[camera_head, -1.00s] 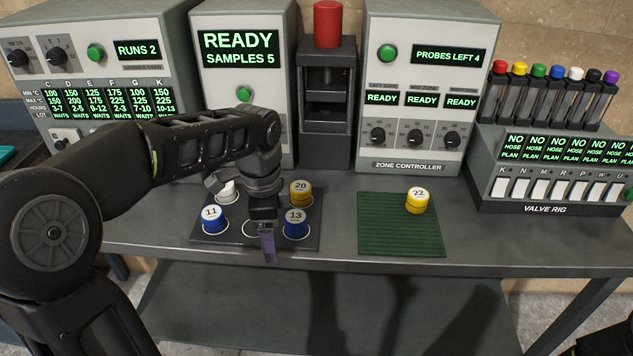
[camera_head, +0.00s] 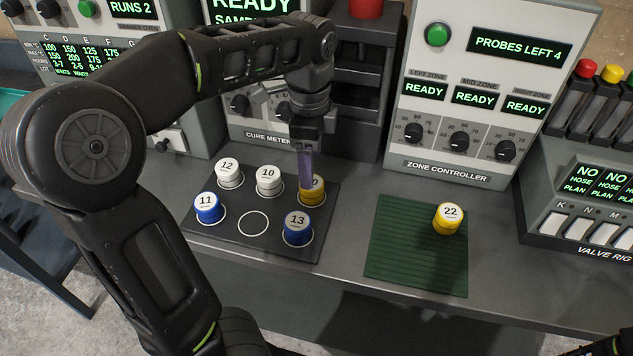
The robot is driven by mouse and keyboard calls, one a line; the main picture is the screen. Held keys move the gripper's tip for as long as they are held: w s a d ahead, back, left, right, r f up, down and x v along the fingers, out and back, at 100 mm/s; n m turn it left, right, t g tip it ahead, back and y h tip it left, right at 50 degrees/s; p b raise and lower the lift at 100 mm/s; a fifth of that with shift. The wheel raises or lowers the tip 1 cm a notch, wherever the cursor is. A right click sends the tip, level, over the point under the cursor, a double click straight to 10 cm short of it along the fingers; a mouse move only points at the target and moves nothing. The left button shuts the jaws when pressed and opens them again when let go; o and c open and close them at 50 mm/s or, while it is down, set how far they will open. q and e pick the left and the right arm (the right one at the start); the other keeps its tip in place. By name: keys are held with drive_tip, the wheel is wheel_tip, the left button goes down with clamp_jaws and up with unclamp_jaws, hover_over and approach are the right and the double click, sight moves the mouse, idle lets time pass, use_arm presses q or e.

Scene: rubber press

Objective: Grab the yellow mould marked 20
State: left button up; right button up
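The yellow mould marked 20 (camera_head: 316,196) stands at the back right of the dark tray (camera_head: 272,248). My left gripper (camera_head: 305,172) comes down over it from above and behind. A purple-grey finger hides the left part of its top, so only the 0 shows. The finger overlaps the mould in the picture; whether it touches, I cannot tell. The other finger does not show clearly, so the opening cannot be judged.
White moulds 12 (camera_head: 228,174) and 10 (camera_head: 269,181) and blue moulds 11 (camera_head: 207,208) and 13 (camera_head: 298,228) share the tray. A front-middle ring is empty. Yellow mould 22 (camera_head: 448,218) stands on the green mat (camera_head: 400,255). Machines line the back.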

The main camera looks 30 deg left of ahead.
use_arm(q)
drive_tip(key=shift+w+f, duration=0.1)
drive_tip(key=shift+f, duration=1.25)
drive_tip(key=shift+w+f, duration=0.1)
drive_tip(key=shift+f, duration=2.55)
clamp_jaws()
